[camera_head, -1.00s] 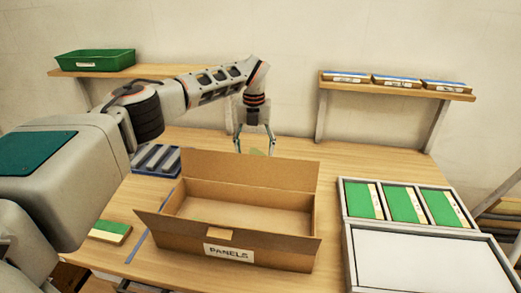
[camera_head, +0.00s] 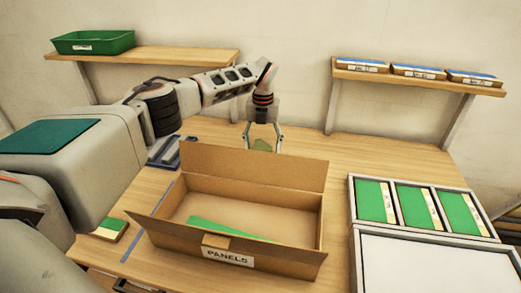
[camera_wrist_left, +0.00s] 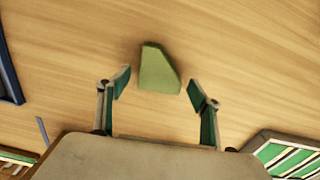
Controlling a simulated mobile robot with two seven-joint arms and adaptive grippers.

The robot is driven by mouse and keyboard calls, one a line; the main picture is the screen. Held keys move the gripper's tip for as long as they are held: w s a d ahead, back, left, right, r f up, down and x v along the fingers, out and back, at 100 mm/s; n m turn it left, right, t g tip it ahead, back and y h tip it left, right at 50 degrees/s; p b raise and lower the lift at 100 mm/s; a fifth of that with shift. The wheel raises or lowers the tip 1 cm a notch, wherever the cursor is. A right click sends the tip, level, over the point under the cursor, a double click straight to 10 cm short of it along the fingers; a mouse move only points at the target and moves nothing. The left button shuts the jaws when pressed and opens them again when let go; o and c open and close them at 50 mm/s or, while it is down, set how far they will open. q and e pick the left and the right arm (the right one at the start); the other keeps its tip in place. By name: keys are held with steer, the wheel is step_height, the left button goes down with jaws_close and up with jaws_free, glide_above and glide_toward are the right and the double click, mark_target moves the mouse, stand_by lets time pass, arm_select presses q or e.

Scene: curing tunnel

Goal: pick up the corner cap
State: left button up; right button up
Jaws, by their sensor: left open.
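The corner cap (camera_head: 262,145) is a small olive-green wedge-like block on the wooden table, behind the cardboard box. It also shows in the left wrist view (camera_wrist_left: 158,72), lying flat and apart from the fingers. My left gripper (camera_head: 264,138) points down over it and is open. In the left wrist view the two fingertips (camera_wrist_left: 159,88) stand either side of the cap's near part, with a gap on each side. Nothing is held. My right gripper is not in view.
An open cardboard box (camera_head: 228,257) labelled PANELS stands in front of the cap, a green piece (camera_head: 225,228) inside. A blue tray (camera_head: 163,160) is to the left. A grey case (camera_head: 352,205) with green panels is at right. The table behind the box is mostly clear.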

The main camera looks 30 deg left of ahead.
arm_select(q)
steer(key=shift+f, duration=0.55)
steer(key=c, duration=0.9)
steer(key=shift+r, duration=0.1)
